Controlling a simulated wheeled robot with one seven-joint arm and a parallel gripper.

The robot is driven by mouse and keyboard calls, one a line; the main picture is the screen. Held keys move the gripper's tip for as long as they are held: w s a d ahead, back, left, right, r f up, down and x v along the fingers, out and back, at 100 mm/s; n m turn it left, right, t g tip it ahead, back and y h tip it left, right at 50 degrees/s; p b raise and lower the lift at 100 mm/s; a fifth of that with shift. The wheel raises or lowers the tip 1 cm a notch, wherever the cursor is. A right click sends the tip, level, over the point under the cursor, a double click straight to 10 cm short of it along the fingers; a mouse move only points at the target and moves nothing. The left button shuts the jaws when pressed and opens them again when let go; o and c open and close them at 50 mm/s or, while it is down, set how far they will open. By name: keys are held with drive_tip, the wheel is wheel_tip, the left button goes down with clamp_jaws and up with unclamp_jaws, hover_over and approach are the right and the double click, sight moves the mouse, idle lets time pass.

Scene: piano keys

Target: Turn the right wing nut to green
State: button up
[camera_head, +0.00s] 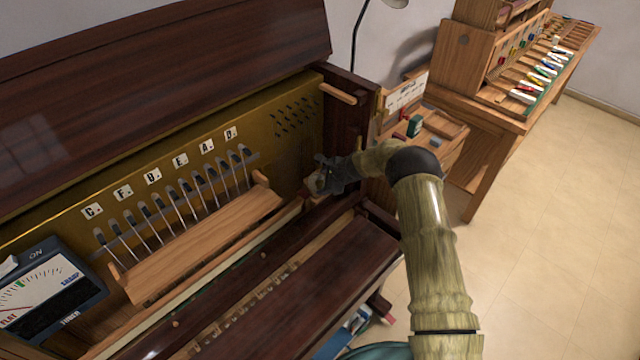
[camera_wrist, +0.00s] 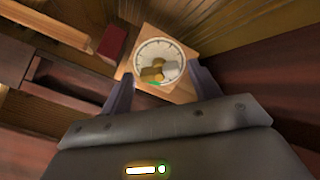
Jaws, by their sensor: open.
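A brass-coloured wing nut (camera_wrist: 153,73) sits at the middle of a white round dial with tick marks (camera_wrist: 146,50) in the wrist view. A small green mark (camera_wrist: 154,84) shows at the dial's near edge. The dial is on a light wooden block (camera_wrist: 181,93). My gripper (camera_wrist: 160,70) is open, one finger on each side of the dial, and nothing is held. I cannot tell whether the fingers touch it. In the head view my gripper (camera_head: 322,180) is at the piano's right end, and the wing nut cannot be made out there.
The open piano has a long wooden bar (camera_head: 205,240) below a row of levers and letter tiles (camera_head: 152,176). A tuner meter (camera_head: 45,295) stands at the lower left. A wooden bench (camera_head: 490,115) with coloured parts is at the back right. The right floor is clear.

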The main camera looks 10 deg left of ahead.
drive_tip(key=shift+b+x, duration=0.55)
drive_tip(key=shift+x, duration=0.35)
drive_tip(key=shift+s+d+r, duration=0.3)
drive_tip(key=shift+d+r, duration=0.05)
drive_tip(key=shift+r, duration=0.2)
drive_tip(key=shift+c, duration=0.4)
drive_tip(key=shift+p, duration=0.35)
drive_tip(key=c, duration=0.7)
